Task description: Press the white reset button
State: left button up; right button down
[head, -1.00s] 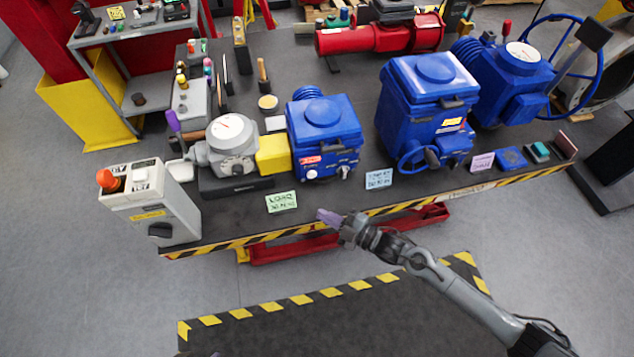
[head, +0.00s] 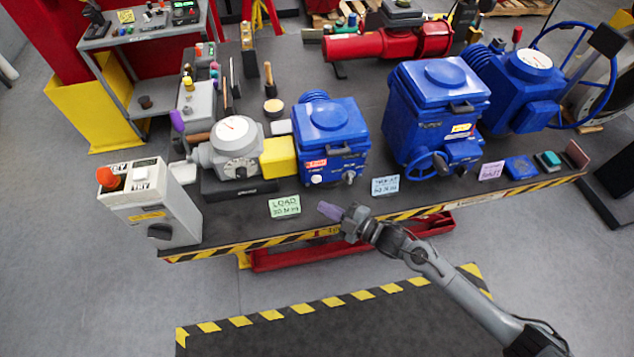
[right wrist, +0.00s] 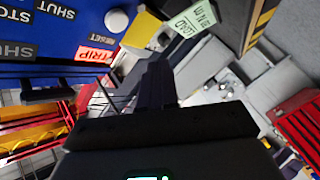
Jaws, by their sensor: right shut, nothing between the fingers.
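The white reset button (right wrist: 116,20) is a round cap on the blue actuator's front face, beside the red TRIP label (right wrist: 95,54) and the word RESET in the right wrist view. In the head view the small blue actuator (head: 332,122) stands at the bench's front, left of the middle, with the button tiny on its lower front. My right gripper (head: 330,211) is shut and empty, its purple tips in front of this actuator and apart from it. Its dark fingers (right wrist: 158,80) also show in the right wrist view, not touching the button. My left gripper is out of view.
A green LOAD card (head: 285,205) lies left of my right gripper and a light blue card (head: 385,186) right of it. A black selector knob (head: 349,178) sits on the actuator. A grey box (head: 150,208) stands left, and a larger blue actuator (head: 425,125) right.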

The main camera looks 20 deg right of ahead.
aim_at(317, 179)
jog(key=w+b, duration=0.1)
jog(key=w, duration=0.1)
jog(key=w+b, duration=0.2)
jog(key=w, duration=0.1)
jog(key=shift+w+d, duration=0.35)
jog(key=shift+d, duration=0.05)
dwell(0.4)
dwell(0.7)
dwell(0.7)
jog(key=shift+w, duration=0.15)
jog(key=shift+w, duration=0.3)
